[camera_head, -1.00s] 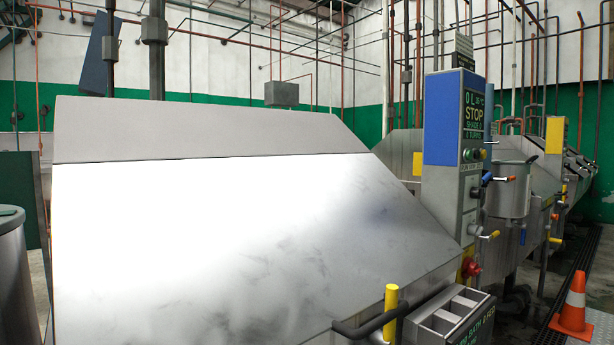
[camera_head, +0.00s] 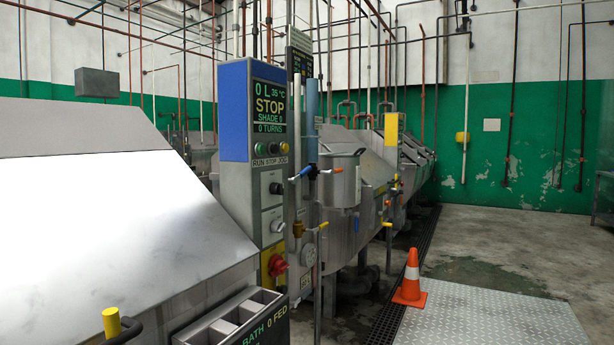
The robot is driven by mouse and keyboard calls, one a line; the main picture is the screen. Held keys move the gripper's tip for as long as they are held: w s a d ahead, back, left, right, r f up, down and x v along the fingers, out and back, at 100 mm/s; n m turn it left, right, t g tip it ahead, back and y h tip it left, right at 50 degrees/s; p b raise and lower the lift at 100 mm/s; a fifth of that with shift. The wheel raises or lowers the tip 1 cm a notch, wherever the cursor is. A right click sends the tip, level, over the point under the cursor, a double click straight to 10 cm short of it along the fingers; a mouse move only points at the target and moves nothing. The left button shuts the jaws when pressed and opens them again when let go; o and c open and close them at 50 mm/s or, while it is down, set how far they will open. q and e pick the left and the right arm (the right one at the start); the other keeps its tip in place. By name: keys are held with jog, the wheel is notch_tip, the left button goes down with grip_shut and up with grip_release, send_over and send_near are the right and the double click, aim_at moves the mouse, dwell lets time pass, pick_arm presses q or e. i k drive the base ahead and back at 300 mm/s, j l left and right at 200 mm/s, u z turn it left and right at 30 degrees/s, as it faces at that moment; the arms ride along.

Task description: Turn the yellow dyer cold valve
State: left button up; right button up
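The dyer with a yellow panel (camera_head: 391,129) stands behind the nearest dyer, right of the picture's middle. Small coloured handles show at its front, including a yellow one (camera_head: 387,224). They are too small and far for me to tell which is its cold valve or how it is turned. The nearest dyer has a blue panel (camera_head: 234,110) with a display reading STOP and 35 °C. Neither of my grippers is in view.
An orange and white cone (camera_head: 411,278) stands by a floor grate (camera_head: 404,285) and a metal floor plate (camera_head: 495,315). The concrete floor at right (camera_head: 520,245) is open. The nearest dyer's sloped metal body (camera_head: 110,220) and a bath box (camera_head: 225,322) fill the lower left.

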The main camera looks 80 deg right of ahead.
aim_at(304, 171)
jog(key=z, duration=2.65)
jog(key=i+u, duration=0.1)
jog(key=u, duration=0.65)
jog(key=i+l+u, duration=0.2)
jog(key=l, duration=0.15)
jog(key=i+l+u, duration=0.25)
jog(key=l+u, duration=0.2)
jog(key=l, duration=0.25)
jog(key=i+l+u, duration=0.2)
jog(key=l, duration=0.2)
jog(key=l+u, duration=0.2)
jog(key=l, duration=0.2)
jog(key=i+l, duration=0.1)
jog(key=l, duration=0.6)
jog(key=i+l+u, duration=0.15)
jog(key=l, duration=1.25)
jog(key=i+u, duration=0.05)
